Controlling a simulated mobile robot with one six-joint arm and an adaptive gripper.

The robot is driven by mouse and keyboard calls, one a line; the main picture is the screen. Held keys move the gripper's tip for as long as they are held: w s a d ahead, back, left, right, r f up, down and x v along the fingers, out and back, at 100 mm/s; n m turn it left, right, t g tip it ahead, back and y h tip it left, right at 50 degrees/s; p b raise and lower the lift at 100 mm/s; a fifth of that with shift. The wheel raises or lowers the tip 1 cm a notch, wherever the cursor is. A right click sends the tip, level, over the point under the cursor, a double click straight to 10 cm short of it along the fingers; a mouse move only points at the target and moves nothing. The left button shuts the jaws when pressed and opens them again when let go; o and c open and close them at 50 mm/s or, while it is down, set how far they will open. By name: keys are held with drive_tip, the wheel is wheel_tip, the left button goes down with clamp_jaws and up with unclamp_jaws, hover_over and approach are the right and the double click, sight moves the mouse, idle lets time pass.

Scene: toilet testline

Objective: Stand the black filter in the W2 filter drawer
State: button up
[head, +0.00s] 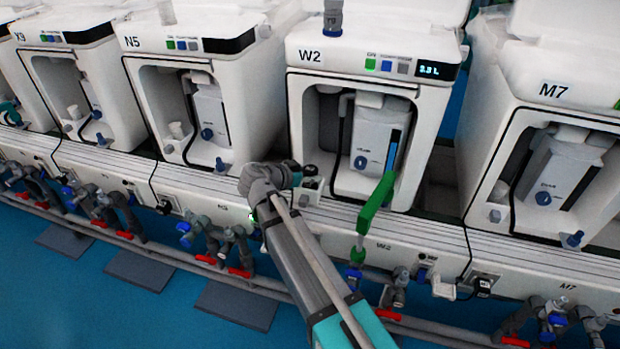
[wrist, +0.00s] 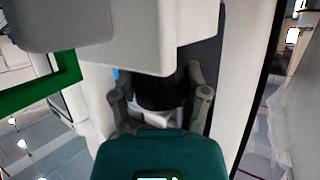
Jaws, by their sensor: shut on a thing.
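The black filter (wrist: 160,90) is a dark cylinder with a pale lower part in the wrist view. My gripper (wrist: 161,100) is shut on it, one grey finger on each side. A pale housing overlaps the filter's upper end in that view. In the head view my gripper (head: 309,186) is at the lower left front edge of the W2 unit (head: 306,57), with the dark filter (head: 311,170) small at its end. The W2 bay is open, with a grey canister (head: 376,137) inside. I cannot clearly make out the filter drawer.
A green handle (head: 376,203) stands in front of W2, right of my gripper; green (wrist: 45,85) also shows at the wrist view's left. Units N5 (head: 130,42) and M7 (head: 553,90) flank W2. Valves and pipes (head: 240,272) run below the bench front.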

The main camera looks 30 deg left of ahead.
drive_tip(key=shift+f, duration=0.15)
drive_tip(key=o, duration=1.2)
drive_tip(key=shift+s+a+r+p, duration=0.2)
drive_tip(key=shift+s+r+p, duration=0.15)
drive_tip(key=shift+s+r, duration=0.15)
drive_tip(key=p+v, duration=0.4)
drive_tip(key=v, duration=0.6)
drive_tip(key=shift+s+a+r, duration=0.1)
drive_tip(key=shift+s+a, duration=0.1)
drive_tip(key=shift+s, duration=0.15)
